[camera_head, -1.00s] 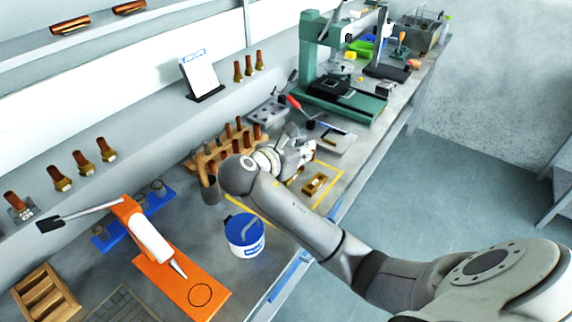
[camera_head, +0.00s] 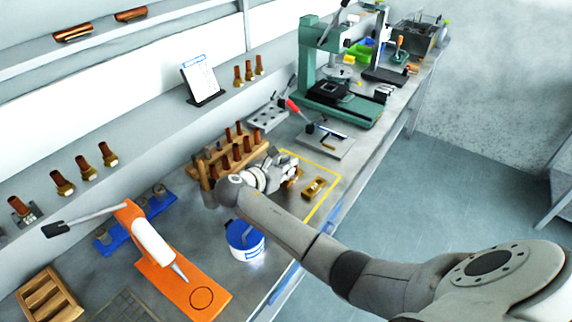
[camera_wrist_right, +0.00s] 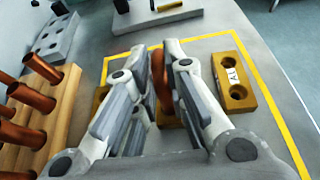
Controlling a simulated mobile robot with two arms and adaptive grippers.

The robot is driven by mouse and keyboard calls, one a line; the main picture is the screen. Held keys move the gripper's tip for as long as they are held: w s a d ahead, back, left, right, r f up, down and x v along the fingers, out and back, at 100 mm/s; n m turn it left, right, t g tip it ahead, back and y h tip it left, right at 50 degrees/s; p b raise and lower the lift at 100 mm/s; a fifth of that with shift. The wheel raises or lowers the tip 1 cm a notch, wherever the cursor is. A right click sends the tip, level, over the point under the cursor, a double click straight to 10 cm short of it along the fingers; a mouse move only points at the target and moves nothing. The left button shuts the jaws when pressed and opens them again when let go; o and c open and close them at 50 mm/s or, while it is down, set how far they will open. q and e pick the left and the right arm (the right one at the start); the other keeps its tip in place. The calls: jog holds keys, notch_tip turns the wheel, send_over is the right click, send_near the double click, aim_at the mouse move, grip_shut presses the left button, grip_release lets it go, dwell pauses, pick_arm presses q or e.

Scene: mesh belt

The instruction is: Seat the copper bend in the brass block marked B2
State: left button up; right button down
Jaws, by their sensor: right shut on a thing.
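My right gripper (camera_head: 284,168) is over the taped area of the bench. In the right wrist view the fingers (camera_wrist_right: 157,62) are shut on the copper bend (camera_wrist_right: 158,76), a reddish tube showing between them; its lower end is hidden. A second brass block (camera_wrist_right: 168,119) is mostly hidden behind the fingers, its marking not visible. I cannot tell whether the bend touches it. To the right lies a brass block with two holes (camera_wrist_right: 235,84), labelled A1; it also shows in the head view (camera_head: 314,187). No B2 mark is readable. My left gripper is not in view.
A wooden rack (camera_head: 216,160) of copper tubes stands left of the gripper, close by. A blue-and-white tub (camera_head: 244,241) is near my forearm. A grey plate (camera_head: 325,140) and a green press (camera_head: 340,100) stand beyond. Yellow tape (camera_head: 334,198) bounds the area.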

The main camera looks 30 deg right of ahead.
jog(key=shift+f, duration=0.15)
jog(key=c, duration=1.5)
grip_release()
jog(key=b+v, duration=0.1)
jog(key=v, duration=1.1)
